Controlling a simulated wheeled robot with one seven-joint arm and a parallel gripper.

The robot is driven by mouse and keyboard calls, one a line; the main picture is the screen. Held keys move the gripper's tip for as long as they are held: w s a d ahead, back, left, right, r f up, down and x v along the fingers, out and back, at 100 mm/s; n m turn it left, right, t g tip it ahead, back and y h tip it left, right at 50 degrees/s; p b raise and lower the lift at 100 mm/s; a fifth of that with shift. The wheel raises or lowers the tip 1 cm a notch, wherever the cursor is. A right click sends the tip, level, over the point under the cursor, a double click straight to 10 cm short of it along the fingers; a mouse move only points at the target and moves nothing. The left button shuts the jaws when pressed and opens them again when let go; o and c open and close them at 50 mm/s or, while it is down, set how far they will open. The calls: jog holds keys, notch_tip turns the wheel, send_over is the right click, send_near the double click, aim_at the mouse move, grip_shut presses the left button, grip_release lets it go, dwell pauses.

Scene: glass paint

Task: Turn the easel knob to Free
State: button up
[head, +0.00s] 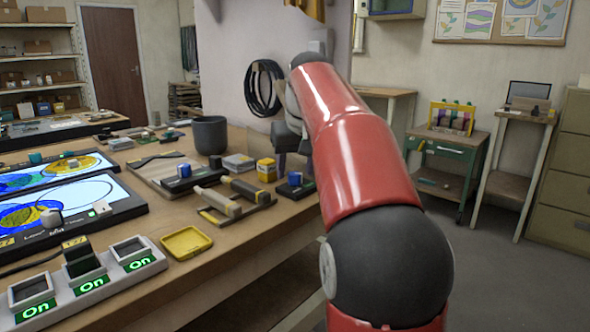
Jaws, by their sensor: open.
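I cannot make out an easel or a knob marked Free in the head view. My red arm covers the middle of the picture and may hide part of the bench. My gripper (284,158) shows only partly, as a dark shape at the far end of the arm, over the bench's right side. It is open, and no held object shows. Small knob-like pieces sit on the near light panel (120,190), but their markings are too small to read.
A switch strip (95,285) with green On labels lies at the bench's near left, beside a yellow tray (187,242). A dark pot (210,135), a yellow tin (266,170) and wooden tools stand farther back. Open floor (500,270) lies right of my arm.

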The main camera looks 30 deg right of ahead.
jog(key=shift+w+f, duration=0.25)
jog(key=shift+f, duration=0.3)
jog(key=c, duration=1)
